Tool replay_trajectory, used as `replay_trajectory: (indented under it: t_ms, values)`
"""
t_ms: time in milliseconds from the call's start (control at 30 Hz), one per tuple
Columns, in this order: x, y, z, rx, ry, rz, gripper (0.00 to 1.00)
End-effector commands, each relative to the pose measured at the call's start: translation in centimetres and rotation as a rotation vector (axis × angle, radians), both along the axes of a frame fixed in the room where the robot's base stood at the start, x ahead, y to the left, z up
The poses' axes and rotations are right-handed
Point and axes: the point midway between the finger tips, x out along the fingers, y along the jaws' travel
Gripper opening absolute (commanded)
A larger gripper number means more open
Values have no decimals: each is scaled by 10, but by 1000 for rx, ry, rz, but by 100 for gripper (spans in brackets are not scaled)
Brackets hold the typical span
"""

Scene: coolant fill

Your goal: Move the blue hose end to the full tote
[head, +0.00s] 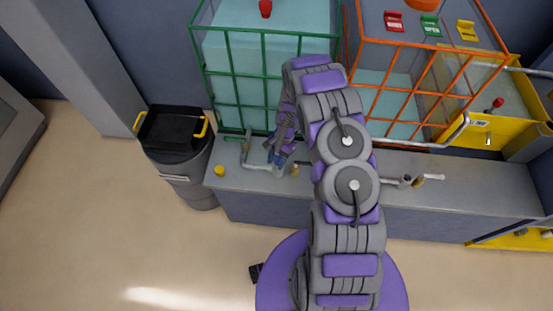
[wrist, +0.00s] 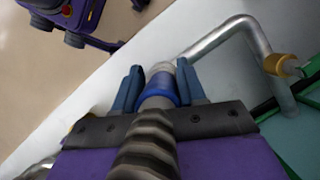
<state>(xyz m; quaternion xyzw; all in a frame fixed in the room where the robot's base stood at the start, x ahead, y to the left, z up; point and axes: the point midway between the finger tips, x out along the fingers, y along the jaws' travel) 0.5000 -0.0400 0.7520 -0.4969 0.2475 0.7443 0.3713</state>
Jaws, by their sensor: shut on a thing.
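My gripper (head: 279,158) is shut on the blue hose end, low over the grey bench in front of the green-caged tote. In the wrist view, the jaws (wrist: 160,88) close on both sides of the hose end's blue collar (wrist: 161,84). A grey ribbed hose (wrist: 148,145) runs back from it. Its metal tip meets or nearly meets a bent metal pipe (wrist: 225,35); I cannot tell whether they are joined. The green-caged tote (head: 237,92) looks filled high with pale blue liquid. The orange-caged tote (head: 388,95) stands to its right; its level is partly hidden.
The grey bench (head: 450,180) carries pipework along the totes, with a pipe fitting (head: 405,181) at right. A yellow cap (head: 219,170) sits at its left end. A black bin (head: 175,145) stands left, and a yellow tray (head: 485,130) at right. The left floor is clear.

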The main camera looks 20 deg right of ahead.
Motion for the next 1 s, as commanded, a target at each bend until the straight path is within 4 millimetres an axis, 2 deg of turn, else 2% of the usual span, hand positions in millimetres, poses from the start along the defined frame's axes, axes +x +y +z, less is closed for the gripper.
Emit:
replay_trajectory:
  t_ms: [333,367,633,1000]
  values:
    - [0,0,-8,0,0,0,21]
    - [0,0,-7,0,0,0,43]
    - [0,0,-8,0,0,0,69]
    - [2,-2,-1,0,-1,0,70]
